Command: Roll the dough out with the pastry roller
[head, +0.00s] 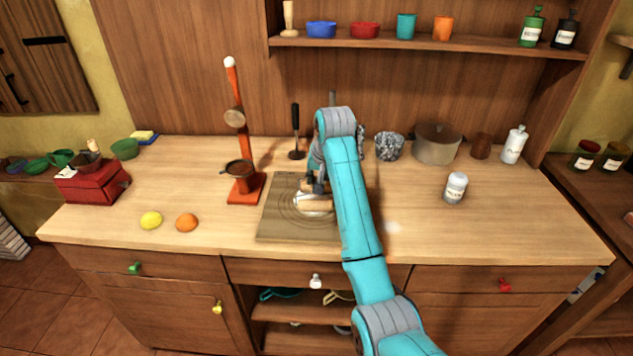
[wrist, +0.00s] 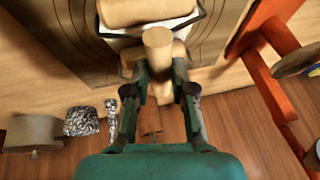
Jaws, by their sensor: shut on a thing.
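The pastry roller shows in the wrist view as a pale wooden barrel (wrist: 145,11) with a light frame and a wooden handle (wrist: 157,43). My gripper (wrist: 158,72) is shut on the handle, one finger on each side. In the head view my gripper (head: 317,184) is low over the dark board (head: 272,228) with ring markings, and the roller's tan barrel (head: 315,206) is at or just above its middle. I cannot make out the dough apart from the roller; the roller, gripper and arm cover part of the board.
An orange stand (head: 245,186) is close left of the board. A lemon (head: 151,220) and an orange (head: 187,222) lie farther left. A speckled pot (head: 390,147), a large pot (head: 437,144) and a shaker (head: 455,188) stand right. The counter's front right is clear.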

